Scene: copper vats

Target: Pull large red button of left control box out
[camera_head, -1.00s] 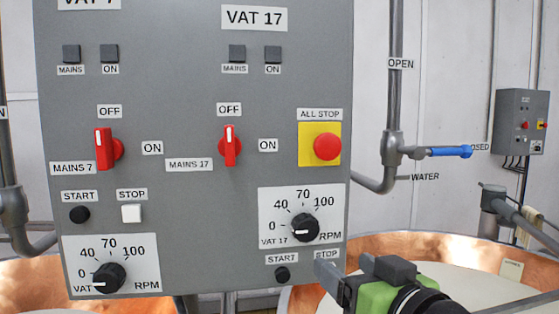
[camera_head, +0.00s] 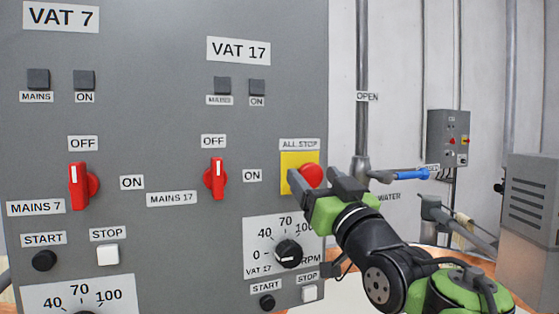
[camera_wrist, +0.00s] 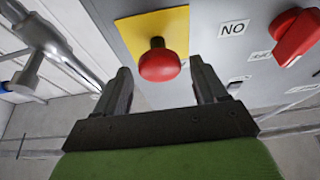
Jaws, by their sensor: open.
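The large red button (camera_head: 312,173) sits on a yellow square plate (camera_head: 288,159) under the ALL STOP label, on the right side of the near grey control box (camera_head: 150,150). My gripper (camera_head: 314,178) is open just in front of it, its fingertips overlapping the button's lower part in the head view. In the wrist view the round red button (camera_wrist: 160,66) shows on a short stem in front of the yellow plate (camera_wrist: 175,30). It appears between the two open fingers of my gripper (camera_wrist: 158,70), with a gap on each side and no contact visible.
A red MAINS 17 switch (camera_head: 216,178) and the VAT 17 RPM dial (camera_head: 288,252) are nearby on the box. A pipe with a blue valve handle (camera_head: 411,174) stands to the right. A smaller control box (camera_head: 448,138) hangs farther right.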

